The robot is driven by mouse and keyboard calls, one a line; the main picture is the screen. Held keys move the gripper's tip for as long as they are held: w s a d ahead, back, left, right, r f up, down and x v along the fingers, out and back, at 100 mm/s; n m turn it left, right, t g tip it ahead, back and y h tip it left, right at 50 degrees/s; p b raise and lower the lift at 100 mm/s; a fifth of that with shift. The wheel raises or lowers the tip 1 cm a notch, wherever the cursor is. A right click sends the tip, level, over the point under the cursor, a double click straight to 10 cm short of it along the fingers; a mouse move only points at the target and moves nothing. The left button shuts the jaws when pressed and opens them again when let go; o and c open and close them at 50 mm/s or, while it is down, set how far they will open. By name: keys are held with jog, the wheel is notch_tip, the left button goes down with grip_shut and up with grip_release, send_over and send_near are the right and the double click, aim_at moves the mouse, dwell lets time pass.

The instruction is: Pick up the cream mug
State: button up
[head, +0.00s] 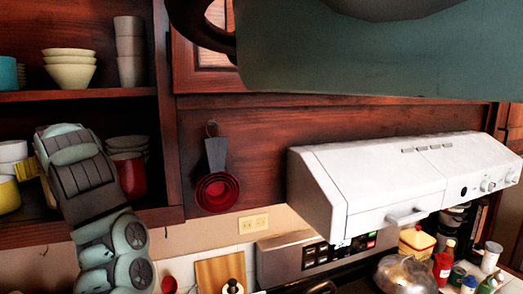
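My arm rises at the left of the head view, in front of the open shelves. Its far end (62,140) is beside the lower shelf's dishes; the fingers cannot be made out. I cannot single out a cream mug for certain. Pale stacked crockery (12,151) stands at the far left, cut by the picture edge, above a yellow vessel (8,196). A small yellow piece (27,169) shows between this crockery and my arm. A red vessel (131,176) stands just right of my arm, partly hidden by it.
Cream bowls (69,72) and stacked beige cups (130,52) stand on the upper shelf. A large teal body (370,60) with a dark handle fills the top right. A white range hood (390,180) juts out at right. Red measuring cups (217,191) hang on the wall.

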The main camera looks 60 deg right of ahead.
jog(key=c, duration=1.1)
jog(key=shift+r+b, duration=0.25)
jog(key=shift+b, duration=0.15)
